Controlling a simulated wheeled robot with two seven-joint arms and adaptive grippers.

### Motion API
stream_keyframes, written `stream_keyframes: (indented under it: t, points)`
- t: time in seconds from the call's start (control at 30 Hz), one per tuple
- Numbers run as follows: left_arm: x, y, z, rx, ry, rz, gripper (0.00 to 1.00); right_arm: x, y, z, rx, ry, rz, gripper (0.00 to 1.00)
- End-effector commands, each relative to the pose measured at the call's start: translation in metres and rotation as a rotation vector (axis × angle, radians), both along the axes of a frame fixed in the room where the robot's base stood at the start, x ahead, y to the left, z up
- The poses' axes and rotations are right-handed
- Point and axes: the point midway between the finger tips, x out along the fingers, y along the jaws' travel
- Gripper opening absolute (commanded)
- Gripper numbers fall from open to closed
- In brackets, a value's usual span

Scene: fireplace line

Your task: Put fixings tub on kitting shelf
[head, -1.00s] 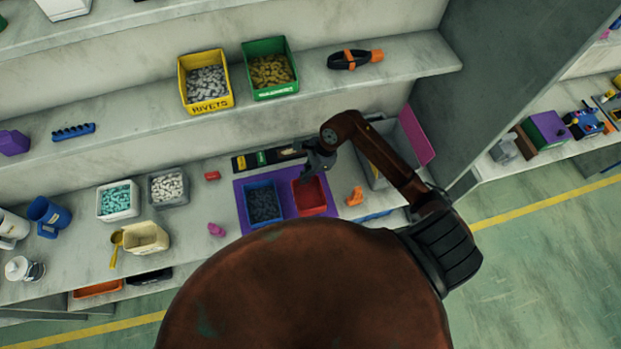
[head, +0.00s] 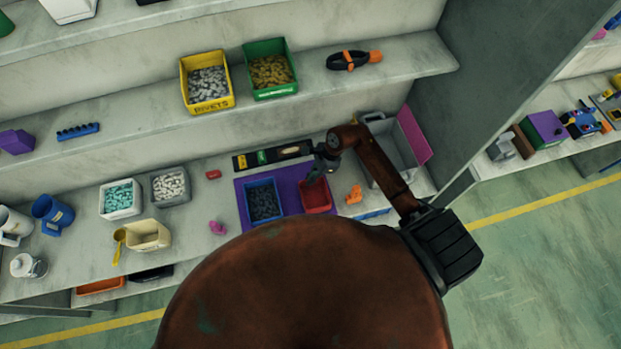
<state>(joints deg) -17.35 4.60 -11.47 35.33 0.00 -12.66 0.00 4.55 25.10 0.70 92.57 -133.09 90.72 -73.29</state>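A blue tub (head: 263,203) of dark small parts and a red tub (head: 316,197) stand side by side on a purple mat (head: 287,176) on the workbench. I cannot read which one is the fixings tub. My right gripper (head: 316,177) points down over the back left of the red tub, partly hiding it. Its fingers are too small and dark to tell whether they are open or touching the rim. The shelf (head: 145,117) above the bench holds a yellow rivets bin (head: 207,103) and a green bin (head: 270,90). My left gripper is not in view.
An orange item (head: 354,194) and a grey box (head: 385,122) stand right of the red tub. Left are a grey bin (head: 172,201), a white bin (head: 122,213), a cream tub (head: 150,247) and a pink item (head: 218,228).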

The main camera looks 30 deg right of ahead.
Motion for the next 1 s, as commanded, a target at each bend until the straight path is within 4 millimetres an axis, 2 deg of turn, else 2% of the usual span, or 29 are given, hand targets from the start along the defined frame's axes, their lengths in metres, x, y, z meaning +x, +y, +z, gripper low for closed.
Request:
stream_keyframes:
  t: [0.07, 0.37, 0.67, 0.83, 1.0]
  points:
    - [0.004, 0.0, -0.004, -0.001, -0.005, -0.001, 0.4, 0.0, 0.0, -0.004, -0.001, 0.0, 0.001, 0.0]
    - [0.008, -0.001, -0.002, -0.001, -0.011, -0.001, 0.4, 0.0, 0.0, -0.002, 0.001, 0.0, 0.0, 0.22]
    - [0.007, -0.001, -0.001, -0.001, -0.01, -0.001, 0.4, 0.0, 0.0, -0.001, 0.001, 0.0, 0.0, 0.22]
    - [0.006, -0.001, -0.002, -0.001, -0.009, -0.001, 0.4, 0.0, -0.007, 0.013, -0.004, -0.004, 0.001, 0.22]
    - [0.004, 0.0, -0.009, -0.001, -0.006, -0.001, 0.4, -0.003, -0.02, 0.044, -0.006, -0.005, 0.002, 0.22]
